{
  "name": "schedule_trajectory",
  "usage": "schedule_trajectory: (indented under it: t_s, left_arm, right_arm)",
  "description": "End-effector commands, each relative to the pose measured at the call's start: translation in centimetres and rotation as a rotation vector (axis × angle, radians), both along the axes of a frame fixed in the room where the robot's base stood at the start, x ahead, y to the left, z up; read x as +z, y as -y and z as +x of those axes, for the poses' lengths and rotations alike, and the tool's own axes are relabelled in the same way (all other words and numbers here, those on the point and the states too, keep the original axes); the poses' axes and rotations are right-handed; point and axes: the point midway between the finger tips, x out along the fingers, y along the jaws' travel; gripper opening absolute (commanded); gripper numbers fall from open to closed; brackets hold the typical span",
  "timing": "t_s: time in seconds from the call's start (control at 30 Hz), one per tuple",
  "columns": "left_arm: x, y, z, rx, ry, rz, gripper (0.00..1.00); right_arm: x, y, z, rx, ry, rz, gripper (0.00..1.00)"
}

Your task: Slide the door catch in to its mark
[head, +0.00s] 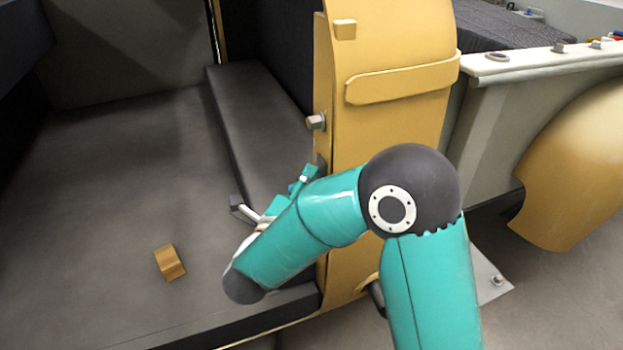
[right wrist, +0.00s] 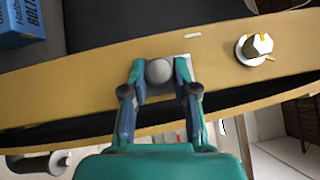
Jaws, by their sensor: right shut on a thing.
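The door catch shows in the right wrist view as a round grey knob (right wrist: 159,71) on the yellow door edge (right wrist: 90,80). My right gripper (right wrist: 159,80) has one finger on each side of the knob and is shut on it. A short pale mark (right wrist: 193,36) lies on the edge, up and right of the knob and apart from it. In the head view my right gripper (head: 303,180) is small against the edge of the yellow door panel (head: 385,125), and the knob is mostly hidden there. My left gripper is in neither view.
A hex bolt (head: 316,121) sticks out of the panel edge; it also shows in the right wrist view (right wrist: 254,48). A brown block (head: 169,262) lies on the dark floor of the shell. A blue box (right wrist: 20,22) shows upper left in the wrist view.

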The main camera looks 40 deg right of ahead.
Motion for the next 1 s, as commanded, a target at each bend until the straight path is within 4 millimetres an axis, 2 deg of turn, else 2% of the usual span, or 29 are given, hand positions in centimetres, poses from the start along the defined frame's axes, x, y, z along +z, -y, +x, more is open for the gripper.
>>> schedule_trajectory:
  t_s: [0.17,0.4,0.7,0.73,0.87,1.0]
  left_arm:
    - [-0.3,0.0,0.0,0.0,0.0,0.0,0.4]
    - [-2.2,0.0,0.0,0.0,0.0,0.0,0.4]
    - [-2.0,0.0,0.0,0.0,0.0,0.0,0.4]
    - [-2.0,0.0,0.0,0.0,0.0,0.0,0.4]
    - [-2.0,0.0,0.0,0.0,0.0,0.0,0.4]
    - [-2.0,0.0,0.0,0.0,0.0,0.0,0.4]
  right_arm:
    - [-0.4,0.0,0.2,-0.001,-0.005,0.003,0.0]
    - [-0.6,0.7,2.7,0.0,-0.003,0.004,0.0]
    - [-0.2,0.7,3.0,0.004,-0.007,0.002,0.0]
    - [-0.2,0.6,3.0,0.006,-0.006,0.003,0.33]
    - [-0.2,0.6,3.0,0.003,-0.005,0.001,0.53]
    - [-0.2,0.6,3.0,0.002,-0.004,0.002,0.53]
